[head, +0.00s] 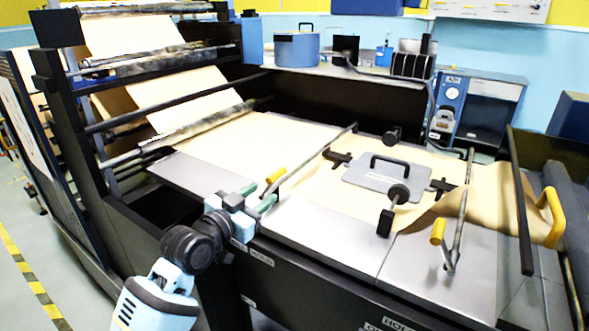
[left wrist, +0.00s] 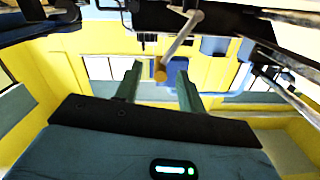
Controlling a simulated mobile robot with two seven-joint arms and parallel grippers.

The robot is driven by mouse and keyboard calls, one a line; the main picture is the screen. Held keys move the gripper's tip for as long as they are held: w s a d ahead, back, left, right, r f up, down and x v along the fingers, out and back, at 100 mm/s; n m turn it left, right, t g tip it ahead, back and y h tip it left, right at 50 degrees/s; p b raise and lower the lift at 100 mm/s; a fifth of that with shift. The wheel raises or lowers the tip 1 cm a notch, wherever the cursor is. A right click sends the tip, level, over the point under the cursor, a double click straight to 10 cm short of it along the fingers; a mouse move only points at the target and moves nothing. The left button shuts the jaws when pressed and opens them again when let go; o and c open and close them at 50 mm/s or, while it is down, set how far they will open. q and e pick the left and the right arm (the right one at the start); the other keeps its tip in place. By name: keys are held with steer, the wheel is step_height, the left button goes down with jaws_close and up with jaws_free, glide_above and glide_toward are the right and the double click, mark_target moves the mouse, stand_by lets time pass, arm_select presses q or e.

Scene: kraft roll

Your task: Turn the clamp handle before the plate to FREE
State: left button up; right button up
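A clamp handle with a yellow grip (head: 276,175) sits left of the grey metal plate (head: 372,181), at the end of a rod running across the paper. My left gripper (head: 258,196) is open beside this grip, its two green fingers apart. In the left wrist view the yellow grip (left wrist: 160,71) shows between the open fingers (left wrist: 158,88), beyond or level with their tips; I cannot tell if they touch. A label reading HOLD (head: 262,257) is on the dark front rail below; I cannot read FREE. My right gripper is not in view.
A second yellow-gripped handle (head: 438,231) stands right of the plate. Black knobbed posts (head: 397,196) and brown paper (head: 310,185) surround the plate. Rollers in a dark frame (head: 190,130) rise at the left. A yellow bow handle (head: 552,215) is far right.

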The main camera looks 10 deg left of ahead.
mark_target(275, 176)
arm_select(q)
steer(key=shift+w+d+r, duration=0.1)
steer(key=shift+w+r, duration=0.15)
steer(key=shift+r, duration=0.7)
steer(key=shift+x, duration=3.8)
steer(key=shift+c, duration=0.3)
jaws_close()
